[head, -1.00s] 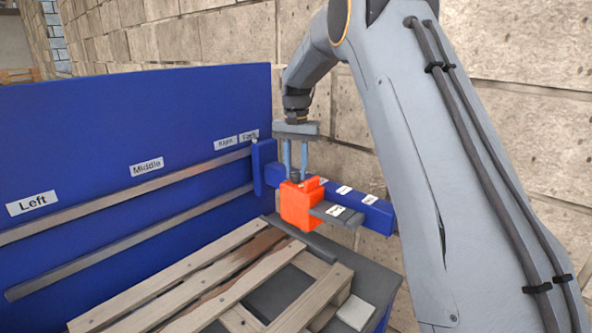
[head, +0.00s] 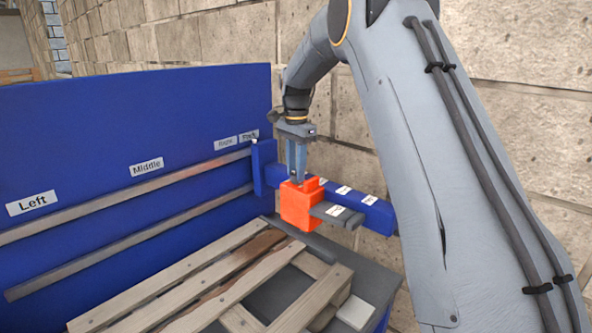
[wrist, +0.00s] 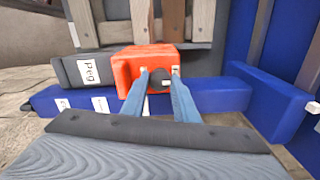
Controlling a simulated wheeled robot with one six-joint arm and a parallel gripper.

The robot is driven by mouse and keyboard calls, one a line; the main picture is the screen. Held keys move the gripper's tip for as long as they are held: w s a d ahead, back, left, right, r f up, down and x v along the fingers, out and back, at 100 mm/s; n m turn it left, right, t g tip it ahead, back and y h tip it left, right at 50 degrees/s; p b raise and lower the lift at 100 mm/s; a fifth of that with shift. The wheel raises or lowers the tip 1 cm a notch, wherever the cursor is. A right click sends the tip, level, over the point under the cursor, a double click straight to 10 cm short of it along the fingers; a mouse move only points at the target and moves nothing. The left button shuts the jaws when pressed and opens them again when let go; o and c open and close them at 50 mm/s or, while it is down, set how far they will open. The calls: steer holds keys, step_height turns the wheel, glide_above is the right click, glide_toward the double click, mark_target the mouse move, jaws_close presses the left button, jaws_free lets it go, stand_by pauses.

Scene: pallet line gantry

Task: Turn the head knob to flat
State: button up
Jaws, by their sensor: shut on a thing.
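The orange-red head block (head: 300,208) sits on the blue rail at the gantry's right end, and shows in the wrist view (wrist: 128,70). Its dark round knob (wrist: 158,76) is on the face toward my gripper, with small pale marks beside it. My gripper (head: 297,181) points down from above the head, its two blue-grey fingers shut on the knob from both sides in the wrist view. In the head view the fingers mostly hide the knob. The marks are too small to read.
A grey plate (wrist: 80,72) labelled "Peg" juts from the head. The blue rail (head: 378,214) carries white labels. A wooden pallet (head: 205,290) lies below. The blue back panel (head: 90,140) has labels including "Left" and "Middle". A stone wall stands behind.

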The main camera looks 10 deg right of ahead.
steer(key=shift+r, duration=0.1)
stand_by(0.3)
steer(key=o, duration=1.1)
steer(key=shift+r+b, duration=1.3)
steer(key=shift+r, duration=2.55)
